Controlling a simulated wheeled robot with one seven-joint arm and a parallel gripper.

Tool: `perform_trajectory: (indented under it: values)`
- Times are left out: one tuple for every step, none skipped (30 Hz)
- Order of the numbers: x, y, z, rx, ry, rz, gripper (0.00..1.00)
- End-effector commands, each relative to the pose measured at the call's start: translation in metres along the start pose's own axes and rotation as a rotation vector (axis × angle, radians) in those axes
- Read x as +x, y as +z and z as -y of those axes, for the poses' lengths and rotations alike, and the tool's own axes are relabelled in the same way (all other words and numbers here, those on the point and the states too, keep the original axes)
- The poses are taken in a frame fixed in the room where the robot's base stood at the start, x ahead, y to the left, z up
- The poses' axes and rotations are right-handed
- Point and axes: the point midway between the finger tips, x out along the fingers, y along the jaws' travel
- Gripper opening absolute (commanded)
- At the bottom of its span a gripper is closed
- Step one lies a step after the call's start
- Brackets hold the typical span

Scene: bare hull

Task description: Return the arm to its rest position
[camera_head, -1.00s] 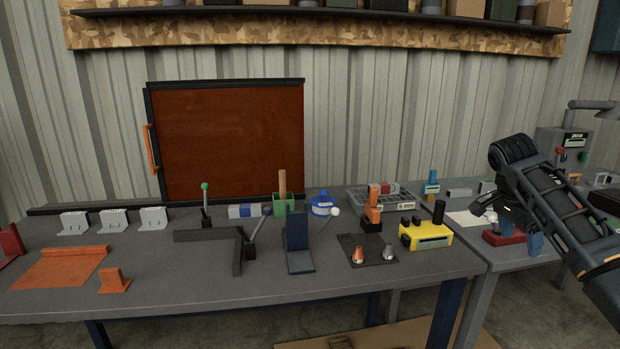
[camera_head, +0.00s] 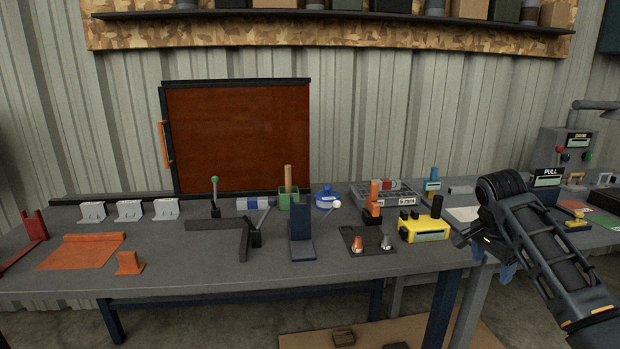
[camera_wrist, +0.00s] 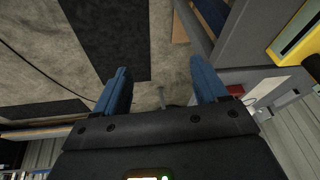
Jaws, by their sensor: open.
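My arm reaches in from the lower right of the head view. My gripper (camera_head: 490,258) hangs at the right end of the main workbench, in front of the gap between it and the second bench; only small blue parts of its fingers show there. In the wrist view my gripper (camera_wrist: 160,88) has two blue fingers spread wide apart. Nothing is between them except floor seen beyond. My gripper is open and empty.
The workbench (camera_head: 190,275) holds a yellow box (camera_head: 425,230), a dark pad (camera_head: 368,240), a blue bracket (camera_head: 300,235) and an orange mat (camera_head: 82,252). A control box (camera_head: 567,150) stands at the far right. A wooden board (camera_head: 385,335) lies on the floor.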

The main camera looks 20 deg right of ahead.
Motion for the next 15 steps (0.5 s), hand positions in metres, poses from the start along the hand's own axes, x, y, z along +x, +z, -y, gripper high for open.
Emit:
perform_trajectory:
  values:
    - [0.007, 0.018, 0.003, -0.026, -0.024, 0.016, 0.72]
    - [0.01, 0.027, 0.005, -0.041, -0.042, 0.023, 0.72]
    - [0.015, 0.041, 0.007, -0.061, -0.065, 0.034, 0.72]
    - [0.018, 0.052, 0.009, -0.079, -0.085, 0.042, 0.72]
    - [0.022, 0.063, 0.011, -0.097, -0.106, 0.05, 0.72]
    - [0.027, 0.081, 0.013, -0.122, -0.137, 0.062, 0.72]
    - [0.031, 0.096, 0.014, -0.143, -0.163, 0.073, 0.72]
    - [0.035, 0.112, 0.015, -0.164, -0.19, 0.083, 0.72]
    - [0.04, 0.134, 0.015, -0.195, -0.23, 0.096, 0.72]
    - [0.043, 0.151, 0.015, -0.217, -0.261, 0.105, 0.72]
    - [0.046, 0.168, 0.014, -0.238, -0.292, 0.114, 0.72]
    - [0.049, 0.189, 0.012, -0.264, -0.332, 0.124, 0.72]
    - [0.051, 0.205, 0.01, -0.283, -0.362, 0.13, 0.72]
    - [0.053, 0.22, 0.008, -0.301, -0.391, 0.135, 0.72]
    - [0.054, 0.239, 0.004, -0.324, -0.429, 0.141, 0.72]
